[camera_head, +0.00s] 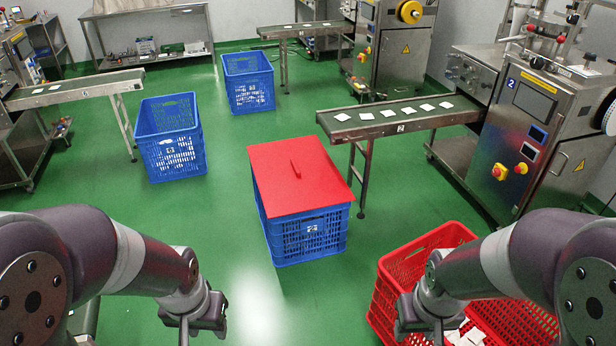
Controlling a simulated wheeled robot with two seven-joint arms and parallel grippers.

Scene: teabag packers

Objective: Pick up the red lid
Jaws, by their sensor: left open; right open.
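The red lid (275,177) is a flat red sheet with a thin upright handle (296,168) near its middle. It lies on top of a blue crate (310,238) in the centre of the head view and covers its opening. My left gripper (203,338) is at the bottom left, open, apart from the lid and nearer to me. My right gripper (420,338) is at the bottom right, open, in front of the red crate and apart from the lid. The lower parts of both grippers are cut off by the frame's bottom edge.
A red crate (400,262) holding white teabags stands at the lower right. A conveyor (385,130) with several white packets ends just behind the lidded crate, beside a steel machine (520,135). Two open blue crates (175,160) (248,85) stand farther back. Green floor (225,225) is clear left of the lidded crate.

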